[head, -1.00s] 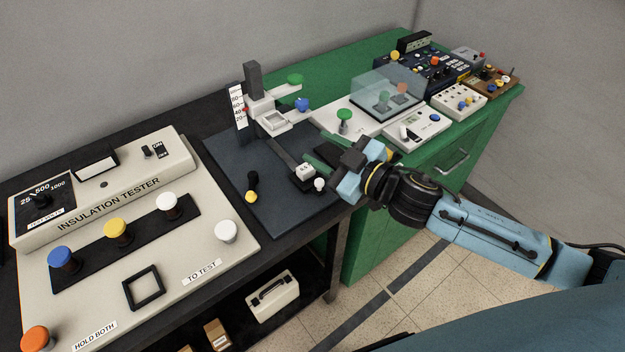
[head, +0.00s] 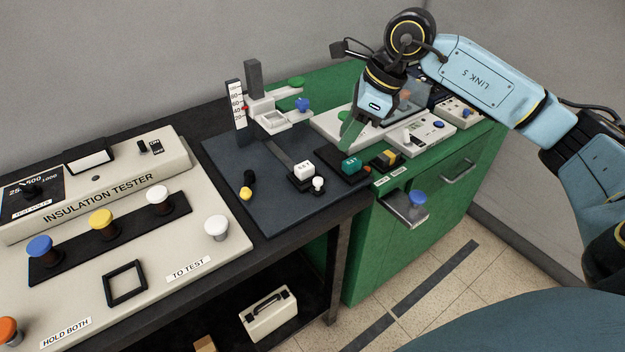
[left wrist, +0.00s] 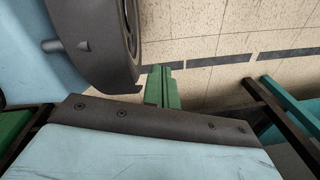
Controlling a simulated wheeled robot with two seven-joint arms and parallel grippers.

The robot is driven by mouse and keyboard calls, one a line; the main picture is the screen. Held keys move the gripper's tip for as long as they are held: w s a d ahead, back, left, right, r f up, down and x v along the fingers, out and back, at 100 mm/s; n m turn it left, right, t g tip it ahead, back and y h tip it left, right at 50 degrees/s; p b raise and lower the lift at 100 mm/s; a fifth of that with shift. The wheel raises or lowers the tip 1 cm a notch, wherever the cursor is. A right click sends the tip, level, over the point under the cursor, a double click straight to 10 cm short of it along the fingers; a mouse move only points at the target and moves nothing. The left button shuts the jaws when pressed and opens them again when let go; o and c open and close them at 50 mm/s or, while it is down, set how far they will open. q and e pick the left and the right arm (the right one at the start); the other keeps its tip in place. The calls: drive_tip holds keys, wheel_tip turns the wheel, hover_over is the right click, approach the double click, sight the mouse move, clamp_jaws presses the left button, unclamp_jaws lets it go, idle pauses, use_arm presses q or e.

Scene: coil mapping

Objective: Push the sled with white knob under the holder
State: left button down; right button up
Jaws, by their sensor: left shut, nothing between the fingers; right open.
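The holder (head: 271,116) is a pale bracket with a square frame on a post, at the track's far end, apart from the sled. My right gripper (head: 350,137) points down, right of and beyond the sled, not touching it; it is open and empty. My left gripper (left wrist: 162,87) shows only in the left wrist view, shut and empty.
Behind the sled's right side, a dark tray holds a green block (head: 350,166). The insulation tester (head: 110,230) fills the left.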

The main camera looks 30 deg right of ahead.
sight(318, 179)
drive_tip(key=b+x, duration=0.1)
drive_tip(key=x, duration=1.1)
drive_tip(key=shift+d+f, duration=0.15)
drive_tip(key=shift+w+f, duration=0.15)
drive_tip(key=shift+f, duration=0.4)
drive_tip(key=shift+c, duration=0.6)
use_arm(q)
drive_tip(key=shift+w+a+f, duration=0.5)
drive_tip(key=shift+w+f, duration=0.05)
drive_tip(key=shift+w, duration=0.15)
use_arm(e)
clamp_jaws()
